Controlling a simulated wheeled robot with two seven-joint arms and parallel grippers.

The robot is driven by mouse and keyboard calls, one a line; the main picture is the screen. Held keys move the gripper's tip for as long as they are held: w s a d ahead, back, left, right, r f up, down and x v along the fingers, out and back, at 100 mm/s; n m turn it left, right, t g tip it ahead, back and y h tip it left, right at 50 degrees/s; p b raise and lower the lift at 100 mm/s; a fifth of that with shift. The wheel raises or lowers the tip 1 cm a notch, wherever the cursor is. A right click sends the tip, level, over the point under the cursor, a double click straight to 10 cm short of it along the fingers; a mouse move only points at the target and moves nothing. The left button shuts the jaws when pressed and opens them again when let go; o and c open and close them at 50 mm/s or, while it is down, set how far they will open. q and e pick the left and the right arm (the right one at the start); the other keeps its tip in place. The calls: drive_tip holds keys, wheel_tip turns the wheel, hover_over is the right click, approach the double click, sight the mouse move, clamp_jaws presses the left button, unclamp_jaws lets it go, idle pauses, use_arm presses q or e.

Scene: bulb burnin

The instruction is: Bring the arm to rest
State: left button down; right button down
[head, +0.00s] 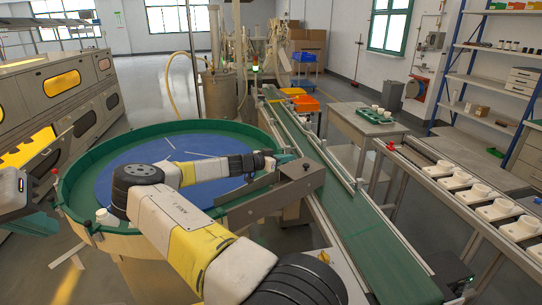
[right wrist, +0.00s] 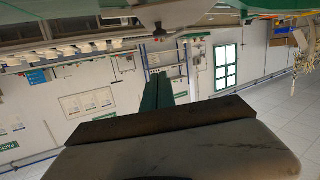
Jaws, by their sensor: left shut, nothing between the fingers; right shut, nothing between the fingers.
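My right arm (head: 210,250) comes in from the bottom of the head view, bends over the round table and reaches right. My right gripper (head: 286,158) is at its end, near the inner side of the green conveyor, partly hidden by a grey metal guide. In the right wrist view its green fingers (right wrist: 172,84) are together with nothing between them, and the room appears upside down. My left gripper (head: 38,224), with teal fingers, is at the left edge of the head view, beside the round table's rim. It is shut and empty.
The round table has a green rim (head: 84,161) and a blue surface (head: 112,158) with thin white strips. The green conveyor (head: 345,195) runs along its right. Further right, a rail (head: 440,188) carries several white sockets (head: 478,192). Yellow-windowed cabinets (head: 60,110) stand left.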

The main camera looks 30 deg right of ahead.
drive_tip(key=s+a+f+m+g+y, duration=0.1)
drive_tip(key=s+f+g+y, duration=0.15)
drive_tip(key=s, duration=0.25)
drive_tip(key=s+a+f+g+y, duration=0.1)
drive_tip(key=s+y, duration=0.2)
drive_tip(key=s, duration=0.2)
drive_tip(key=s+a+n+y, duration=0.2)
drive_tip(key=s+a+y, duration=0.25)
drive_tip(key=a, duration=0.55)
drive_tip(key=s+a+r+n+t+y, duration=0.2)
drive_tip(key=s+a+r+n+y, duration=0.15)
drive_tip(key=a+r, duration=0.4)
drive_tip(key=s+a+r+n+t+y, duration=0.2)
drive_tip(key=a+r+n+y, duration=0.15)
drive_tip(key=a+r, duration=0.4)
drive_tip(key=s+a+r+n+t, duration=0.3)
drive_tip(key=s+a+r+n, duration=0.5)
drive_tip(key=s, duration=0.4)
wheel_tip(320, 180, up, 2)
drive_tip(key=shift+s+a+r+t+y, duration=0.15)
drive_tip(key=shift+a+t+y, duration=0.25)
drive_tip(key=shift+a, duration=0.5)
